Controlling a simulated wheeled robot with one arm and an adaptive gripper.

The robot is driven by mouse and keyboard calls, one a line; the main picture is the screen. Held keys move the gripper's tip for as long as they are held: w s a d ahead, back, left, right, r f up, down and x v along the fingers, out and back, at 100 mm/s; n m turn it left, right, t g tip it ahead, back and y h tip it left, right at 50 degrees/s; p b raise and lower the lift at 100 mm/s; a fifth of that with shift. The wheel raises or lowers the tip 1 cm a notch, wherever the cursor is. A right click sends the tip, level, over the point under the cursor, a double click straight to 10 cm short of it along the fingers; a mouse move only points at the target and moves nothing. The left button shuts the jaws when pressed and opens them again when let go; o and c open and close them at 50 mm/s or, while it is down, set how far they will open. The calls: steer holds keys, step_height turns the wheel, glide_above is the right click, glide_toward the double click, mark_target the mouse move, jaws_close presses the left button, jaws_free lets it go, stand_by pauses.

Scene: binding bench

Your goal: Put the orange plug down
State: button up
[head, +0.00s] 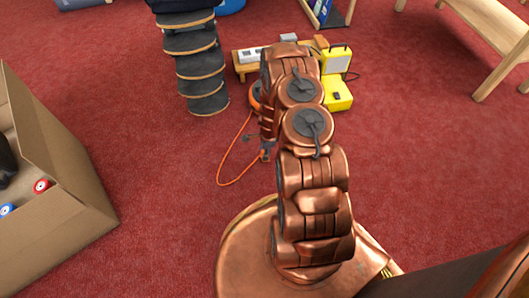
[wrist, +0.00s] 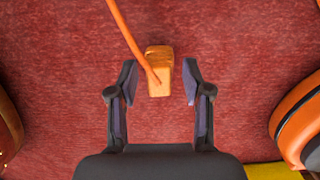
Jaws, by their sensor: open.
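The orange plug (wrist: 160,77) is a small block between the two fingertips in the wrist view, with a gap on each side. Its orange cord (wrist: 127,32) runs up and left out of that view. My gripper (wrist: 160,88) is open, its dark fingers apart from the plug. The plug appears to lie on the red carpet, but its exact height is hard to tell. My arm hides part of the reel there.
A low wooden platform with a white power strip (head: 251,54) and a yellow work lamp (head: 337,75) stand behind my arm. A cardboard box (head: 75,205) is at left, a wooden bench (head: 500,62) at right.

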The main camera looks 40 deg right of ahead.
step_height(320, 180, up, 12)
steer(key=d+p, duration=0.1)
steer(key=p, duration=0.3)
steer(key=s+a+r+n+g, duration=0.15)
steer(key=a+r+n, duration=0.3)
steer(key=r, duration=0.45)
steer(key=s+a+r+n+y, duration=0.1)
steer(key=s+a+r+n, duration=0.15)
steer(key=a+r, duration=0.45)
steer(key=s+a+r+n, duration=0.1)
steer(key=a+r+n, duration=0.25)
steer(key=r, duration=0.75)
steer(key=s+a+r+n+g, duration=0.1)
steer(key=s+r+n, duration=0.3)
steer(key=s, duration=0.5)
steer(key=s+a+r+n+g+h, duration=0.1)
steer(key=s+a+r+n, duration=0.2)
steer(key=s+r, duration=0.4)
steer(key=s+a+r+n+g+h, duration=0.1)
steer(key=s+a+r+n, duration=0.2)
steer(key=s, duration=0.8)
step_height(320, 180, up, 3)
steer(key=shift+f+n, duration=0.1)
steer(key=shift+n, duration=1.05)
steer(key=shift+a, duration=0.15)
